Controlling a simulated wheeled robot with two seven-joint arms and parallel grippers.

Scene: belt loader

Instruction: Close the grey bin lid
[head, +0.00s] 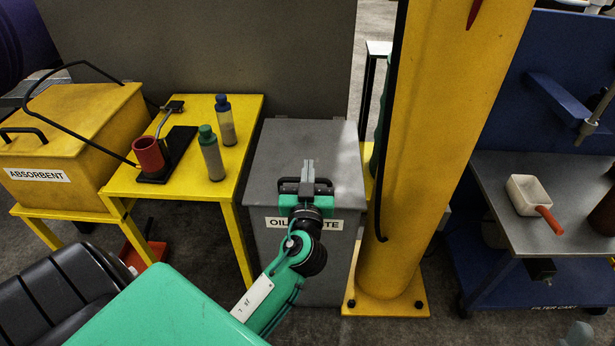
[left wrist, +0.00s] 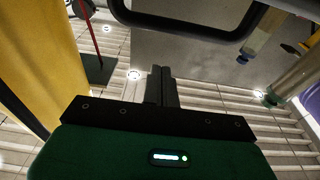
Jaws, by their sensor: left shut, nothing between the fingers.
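The grey bin (head: 268,250) stands on the floor in the middle of the head view, with an oil waste label partly covered by my arm. Its grey lid (head: 335,145) looks flat across the top, with no clear gap at the visible edges. My left gripper (head: 308,168) is over the front part of the lid, fingers shut and empty, pointing away from me. The left wrist view, which looks upside down, shows the shut fingers (left wrist: 162,85) and a black loop handle (left wrist: 185,25) close by. I cannot tell whether they touch. My right gripper is not in view.
A yellow table (head: 240,110) with two bottles and a red cup (head: 149,154) stands left of the bin. A yellow absorbent box (head: 70,125) is farther left. A grey panel (head: 230,50) is behind.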

